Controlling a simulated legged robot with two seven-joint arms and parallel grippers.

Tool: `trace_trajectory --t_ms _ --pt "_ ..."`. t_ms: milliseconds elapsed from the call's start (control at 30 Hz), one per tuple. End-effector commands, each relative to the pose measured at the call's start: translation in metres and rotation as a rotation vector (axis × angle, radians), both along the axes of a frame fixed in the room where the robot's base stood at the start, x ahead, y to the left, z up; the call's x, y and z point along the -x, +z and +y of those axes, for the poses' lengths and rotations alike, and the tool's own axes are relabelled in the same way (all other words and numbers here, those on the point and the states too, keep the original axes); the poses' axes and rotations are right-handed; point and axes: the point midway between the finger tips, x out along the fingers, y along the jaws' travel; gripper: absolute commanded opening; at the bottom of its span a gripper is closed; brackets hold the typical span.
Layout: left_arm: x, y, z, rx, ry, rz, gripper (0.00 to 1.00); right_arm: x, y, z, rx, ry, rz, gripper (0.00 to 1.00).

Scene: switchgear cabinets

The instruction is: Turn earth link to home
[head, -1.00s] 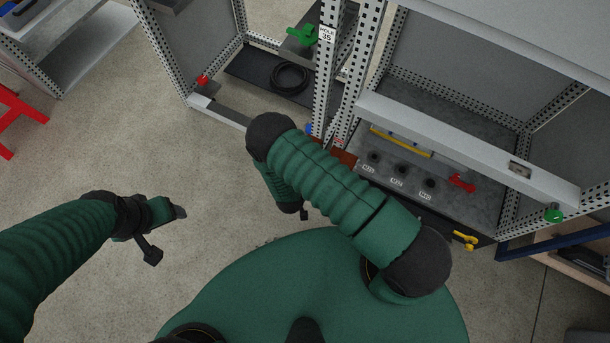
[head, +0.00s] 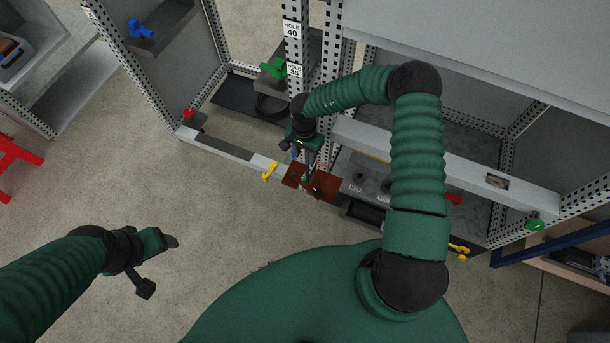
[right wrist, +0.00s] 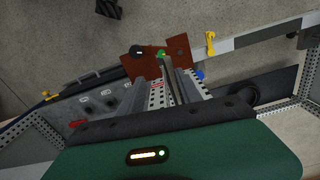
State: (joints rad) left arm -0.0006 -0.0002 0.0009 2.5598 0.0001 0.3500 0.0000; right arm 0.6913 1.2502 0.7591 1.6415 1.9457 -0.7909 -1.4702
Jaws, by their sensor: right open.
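A red-brown plate (head: 325,187) sits at the foot of the middle post, between the two cabinet bays. In the right wrist view, the plate (right wrist: 178,49) bears a black round part (right wrist: 137,51) and a small green part (right wrist: 161,54). No readable label names the earth link, so I cannot tell for sure which part it is. My right gripper (head: 312,175) is open and points down over the plate; its fingers partly hide it. Whether they touch anything is unclear. My left gripper (head: 159,264) is open and empty over bare floor at the left.
A yellow handle (head: 269,170) is on the rail left of the plate. Red (head: 189,113), green (head: 274,69) and blue (head: 140,29) handles are in the left bay. Another green handle (head: 535,225) is at the right rail. The floor in front is clear.

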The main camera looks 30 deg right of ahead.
Motion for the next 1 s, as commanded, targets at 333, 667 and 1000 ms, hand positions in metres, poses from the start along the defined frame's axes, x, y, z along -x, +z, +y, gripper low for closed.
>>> trace_trajectory --t_ms 333,667,1000 --pt "0.0 -0.024 0.001 -0.001 0.002 0.001 0.69 -0.001 -0.062 -0.001 -0.013 -0.007 0.0 0.41" --pt "0.0 -0.048 0.001 0.0 0.001 0.0 0.69 -0.001 -0.144 0.001 -0.012 -0.007 -0.002 0.41" --pt "0.0 -0.053 0.001 0.0 0.002 0.0 0.69 -0.002 -0.167 0.0 -0.012 -0.006 -0.003 0.41"
